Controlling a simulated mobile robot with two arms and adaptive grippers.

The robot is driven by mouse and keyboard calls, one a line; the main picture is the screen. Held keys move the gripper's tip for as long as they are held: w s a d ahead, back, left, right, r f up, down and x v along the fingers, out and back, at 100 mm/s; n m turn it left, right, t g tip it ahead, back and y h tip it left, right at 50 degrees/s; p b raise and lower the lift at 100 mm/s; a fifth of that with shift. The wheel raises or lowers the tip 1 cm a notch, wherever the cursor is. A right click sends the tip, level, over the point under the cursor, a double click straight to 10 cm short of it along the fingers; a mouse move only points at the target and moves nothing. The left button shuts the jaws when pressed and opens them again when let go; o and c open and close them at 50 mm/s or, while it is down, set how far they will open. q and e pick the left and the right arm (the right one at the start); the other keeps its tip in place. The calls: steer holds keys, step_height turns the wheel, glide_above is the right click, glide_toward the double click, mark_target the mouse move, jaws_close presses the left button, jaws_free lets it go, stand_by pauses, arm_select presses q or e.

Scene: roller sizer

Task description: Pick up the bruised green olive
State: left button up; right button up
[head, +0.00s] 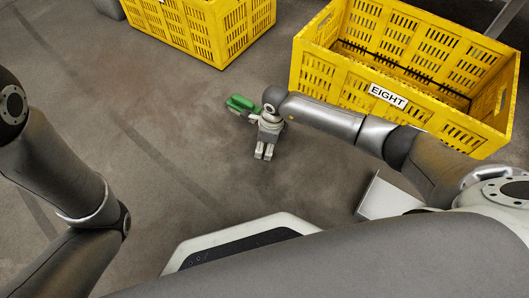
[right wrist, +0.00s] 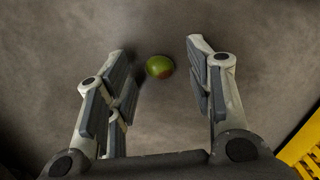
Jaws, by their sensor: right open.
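The green olive (right wrist: 160,67) shows in the right wrist view, lying on the grey floor. A reddish-brown patch marks its lower right side. My right gripper (head: 263,154) points down at the floor in the middle of the head view. Its two fingers are spread wide with nothing between them. In the right wrist view the olive appears in the gap between the fingertips, apart from both. I cannot make out the olive in the head view. My left arm comes in at the left, but its gripper is out of frame.
A yellow crate (head: 453,128) labelled EIGHT stands at the upper right, under and behind my right forearm. Another yellow crate (head: 231,26) stands at the top. A yellow crate edge (right wrist: 303,148) shows at the wrist view's lower right.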

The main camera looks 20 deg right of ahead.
steer(key=shift+f, duration=0.35)
steer(key=shift+r, duration=0.1)
steer(key=c, duration=0.8)
steer(key=shift+o, duration=0.2)
steer(key=shift+r, duration=0.1)
